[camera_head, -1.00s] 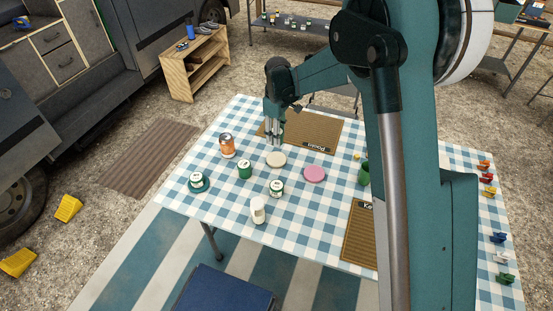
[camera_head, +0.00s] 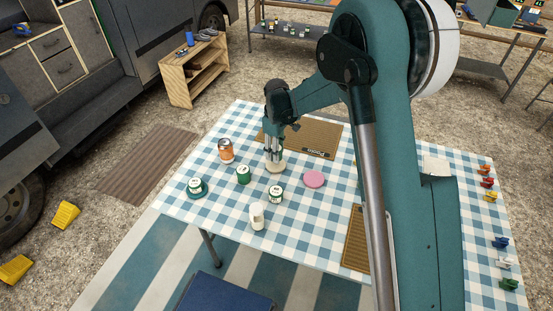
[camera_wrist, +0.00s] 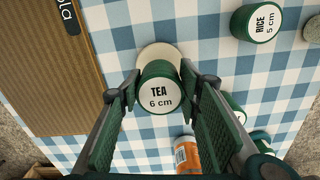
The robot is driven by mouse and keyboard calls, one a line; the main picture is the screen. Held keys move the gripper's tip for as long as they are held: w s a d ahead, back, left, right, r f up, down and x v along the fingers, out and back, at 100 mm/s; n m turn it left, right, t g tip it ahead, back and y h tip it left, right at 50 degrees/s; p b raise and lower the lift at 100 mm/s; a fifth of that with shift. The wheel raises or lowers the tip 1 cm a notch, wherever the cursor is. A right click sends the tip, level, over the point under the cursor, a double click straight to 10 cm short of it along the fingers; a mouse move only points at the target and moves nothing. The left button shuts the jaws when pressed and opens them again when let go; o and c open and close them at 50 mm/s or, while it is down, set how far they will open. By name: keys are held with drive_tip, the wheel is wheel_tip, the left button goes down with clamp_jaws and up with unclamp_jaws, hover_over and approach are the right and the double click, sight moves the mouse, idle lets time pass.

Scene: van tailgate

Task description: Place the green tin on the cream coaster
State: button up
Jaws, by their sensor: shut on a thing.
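My gripper (camera_wrist: 160,92) is shut on the green tin (camera_wrist: 159,93), whose white lid reads "TEA 6 cm". The cream coaster (camera_wrist: 157,51) shows partly behind the tin in the wrist view; the tin covers the rest. In the head view my gripper (camera_head: 274,152) points down over the cream coaster (camera_head: 276,169), with the tin small between the fingers. I cannot tell whether the tin's base touches the coaster.
A "RICE 5 cm" tin (camera_wrist: 257,22), also in the head view (camera_head: 276,195), stands nearby. Another green tin (camera_head: 243,175), an orange can (camera_head: 226,151), a white bottle (camera_head: 257,217) and a pink coaster (camera_head: 313,179) surround it. A brown mat (camera_head: 325,136) lies behind.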

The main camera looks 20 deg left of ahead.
drive_tip(key=shift+f+b, duration=0.3)
drive_tip(key=shift+f, duration=1.55)
drive_tip(key=shift+f, duration=0.2)
drive_tip(key=o, duration=0.9)
drive_tip(key=shift+r, duration=0.2)
wheel_tip(320, 180, up, 12)
drive_tip(key=shift+p, duration=0.95)
